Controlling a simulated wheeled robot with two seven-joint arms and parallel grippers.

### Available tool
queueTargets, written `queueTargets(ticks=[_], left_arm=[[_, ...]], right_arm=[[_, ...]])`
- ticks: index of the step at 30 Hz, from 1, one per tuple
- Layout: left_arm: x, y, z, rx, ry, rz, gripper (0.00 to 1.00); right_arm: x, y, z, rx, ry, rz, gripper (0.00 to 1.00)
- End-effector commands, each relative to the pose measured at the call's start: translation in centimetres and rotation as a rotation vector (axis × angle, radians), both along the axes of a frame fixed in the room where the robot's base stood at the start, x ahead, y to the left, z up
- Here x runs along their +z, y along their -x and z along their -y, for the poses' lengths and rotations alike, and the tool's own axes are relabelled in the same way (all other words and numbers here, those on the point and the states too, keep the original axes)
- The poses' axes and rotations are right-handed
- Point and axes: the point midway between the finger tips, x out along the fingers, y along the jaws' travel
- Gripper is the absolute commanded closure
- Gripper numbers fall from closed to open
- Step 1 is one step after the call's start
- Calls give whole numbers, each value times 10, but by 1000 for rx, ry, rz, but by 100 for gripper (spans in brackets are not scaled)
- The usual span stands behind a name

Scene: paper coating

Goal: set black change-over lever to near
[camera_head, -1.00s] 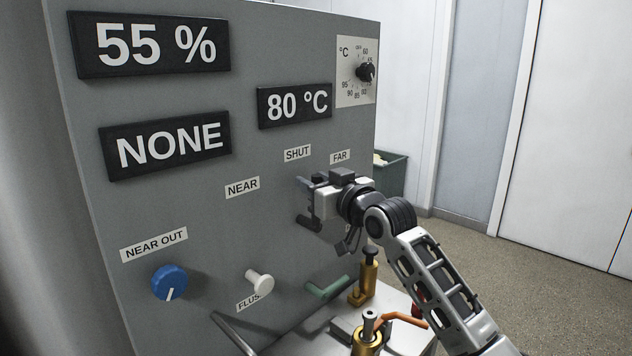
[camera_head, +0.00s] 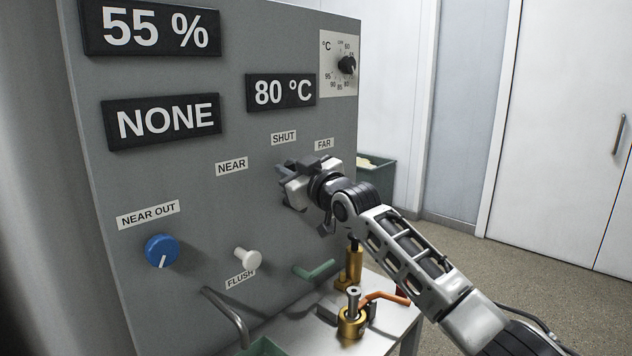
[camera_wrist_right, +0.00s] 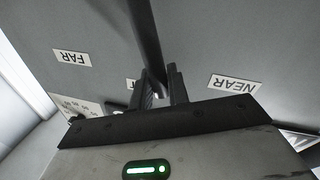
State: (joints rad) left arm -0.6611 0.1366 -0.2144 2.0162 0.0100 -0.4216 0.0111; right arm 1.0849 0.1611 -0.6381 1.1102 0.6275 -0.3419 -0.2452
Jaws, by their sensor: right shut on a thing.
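My right gripper (camera_head: 284,186) is at the grey panel, below the SHUT label (camera_head: 283,138) and right of the NEAR label (camera_head: 231,166). In the right wrist view, the black change-over lever (camera_wrist_right: 145,35) is a dark bar running down between the two fingers (camera_wrist_right: 162,88), which are shut on it. There the NEAR label (camera_wrist_right: 233,85) is to the right of the fingers and the FAR label (camera_wrist_right: 72,57) to the left. In the head view the gripper hides most of the lever. My left gripper is not in view.
The panel bears a blue knob (camera_head: 161,250), a white FLUSH knob (camera_head: 247,258), a green handle (camera_head: 316,270) and displays reading 55 %, NONE and 80 °C. Brass fittings (camera_head: 352,318) stand on a pale ledge below my arm. A green bin (camera_head: 378,178) is behind the panel.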

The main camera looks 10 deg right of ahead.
Motion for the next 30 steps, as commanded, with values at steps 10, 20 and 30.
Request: queueTargets(ticks=[10,20,30], left_arm=[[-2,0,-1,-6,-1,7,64],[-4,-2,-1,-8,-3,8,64],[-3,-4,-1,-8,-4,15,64]], right_arm=[[-15,13,-20,5,220,176,100],[-24,21,-29,2,347,279,100],[-27,23,-32,4,384,310,100]])
